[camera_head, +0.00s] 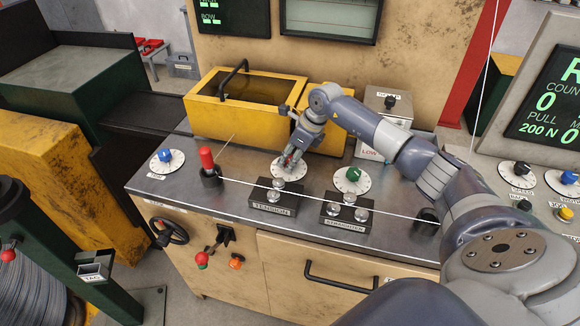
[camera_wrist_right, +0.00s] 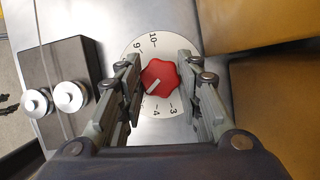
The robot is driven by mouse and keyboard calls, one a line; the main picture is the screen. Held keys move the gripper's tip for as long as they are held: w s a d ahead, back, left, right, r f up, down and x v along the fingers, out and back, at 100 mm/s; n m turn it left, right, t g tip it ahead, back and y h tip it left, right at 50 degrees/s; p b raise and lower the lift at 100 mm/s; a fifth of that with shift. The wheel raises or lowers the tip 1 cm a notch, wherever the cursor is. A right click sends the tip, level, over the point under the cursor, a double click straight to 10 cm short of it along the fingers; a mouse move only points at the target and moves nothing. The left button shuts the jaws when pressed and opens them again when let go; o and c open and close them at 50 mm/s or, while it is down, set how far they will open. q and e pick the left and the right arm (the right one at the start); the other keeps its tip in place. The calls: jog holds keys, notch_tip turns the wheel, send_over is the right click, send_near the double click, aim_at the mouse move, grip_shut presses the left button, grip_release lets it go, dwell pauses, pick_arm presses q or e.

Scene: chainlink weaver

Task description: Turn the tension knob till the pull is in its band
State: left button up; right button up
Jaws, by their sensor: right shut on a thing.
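The red tension knob (camera_wrist_right: 160,76) sits on a round white numbered dial (camera_wrist_right: 146,47), which is also in the head view (camera_head: 280,172) behind the block labelled TENSION (camera_head: 274,198). My right gripper (camera_head: 291,158) reaches down over this dial and is shut on the red knob, one finger on each side. In the wrist view the knob's white pointer line slants to the lower left; the fingers cover part of the scale. The screen (camera_head: 550,105) at the right reads PULL 200 N; its band is not readable. My left gripper is not in view.
A thin wire (camera_head: 385,213) crosses the steel bench past the TENSION and STRAIGHTEN (camera_head: 346,213) blocks. A green knob (camera_head: 353,174) stands to the right, a blue one (camera_head: 164,156) to the left, with a red-topped lever (camera_head: 207,160) between. A yellow box (camera_head: 210,118) stands behind.

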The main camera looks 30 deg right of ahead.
jog(key=shift+d+f+n+b, duration=0.1)
jog(key=shift+f+n+b, duration=0.05)
jog(key=shift+n+b, duration=0.45)
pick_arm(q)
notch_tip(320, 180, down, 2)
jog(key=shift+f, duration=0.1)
pick_arm(e)
jog(key=o, duration=1)
jog(key=shift+y, duration=0.3)
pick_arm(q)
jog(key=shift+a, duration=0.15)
pick_arm(e)
jog(key=shift+r, duration=0.2)
jog(key=v, duration=1.2)
